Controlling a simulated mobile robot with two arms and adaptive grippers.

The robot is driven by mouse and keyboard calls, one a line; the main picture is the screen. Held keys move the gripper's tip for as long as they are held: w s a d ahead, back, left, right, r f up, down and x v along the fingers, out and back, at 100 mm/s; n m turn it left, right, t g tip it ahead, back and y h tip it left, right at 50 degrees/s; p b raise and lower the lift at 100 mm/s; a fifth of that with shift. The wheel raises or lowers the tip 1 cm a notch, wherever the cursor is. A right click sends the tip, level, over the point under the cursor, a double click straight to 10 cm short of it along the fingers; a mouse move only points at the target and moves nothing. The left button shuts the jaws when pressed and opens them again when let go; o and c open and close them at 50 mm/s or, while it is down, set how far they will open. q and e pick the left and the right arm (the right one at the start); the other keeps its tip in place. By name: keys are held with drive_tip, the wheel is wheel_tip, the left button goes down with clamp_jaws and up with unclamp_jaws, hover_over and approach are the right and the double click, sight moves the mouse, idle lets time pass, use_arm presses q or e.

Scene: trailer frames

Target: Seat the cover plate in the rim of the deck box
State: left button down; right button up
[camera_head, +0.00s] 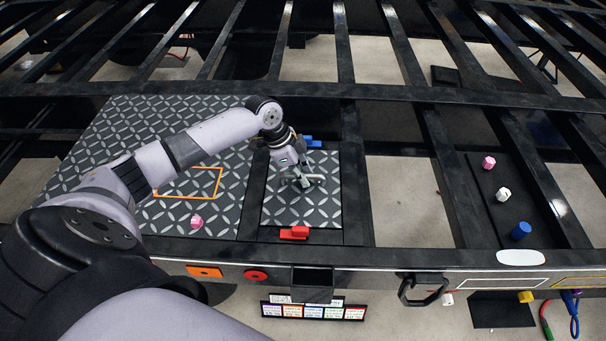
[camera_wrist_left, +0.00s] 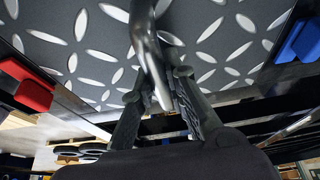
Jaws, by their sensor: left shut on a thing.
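The cover plate (camera_head: 320,208) is a dark tread plate with light oval studs and a metal handle in its middle. My left gripper (camera_head: 302,182) is over it, shut on that handle; the handle also shows between the fingers in the left wrist view (camera_wrist_left: 150,50). The plate lies within the black rim of the deck box (camera_head: 355,205), between a red latch (camera_head: 295,233) at the near side and a blue latch (camera_head: 312,143) at the far side. I cannot tell whether it sits flush in the rim. My right gripper is not in view.
A larger tread deck (camera_head: 115,135) with an orange outline (camera_head: 190,196) and a pink knob (camera_head: 197,221) lies left. Pink, white and blue pieces (camera_head: 521,231) stand on a black panel at right. Open gaps lie between the black beams. A black handle (camera_head: 423,290) protrudes from the front rail.

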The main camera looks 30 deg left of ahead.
use_arm(q)
drive_tip(key=c, duration=2.1)
unclamp_jaws()
drive_tip(key=shift+f, duration=0.2)
drive_tip(key=o, duration=0.5)
drive_tip(key=shift+r, duration=0.1)
drive_tip(key=shift+r, duration=0.2)
drive_tip(key=b+v, duration=0.1)
drive_tip(key=v, duration=1.1)
drive_tip(key=shift+s+b, duration=0.1)
drive_tip(key=shift+b, duration=0.3)
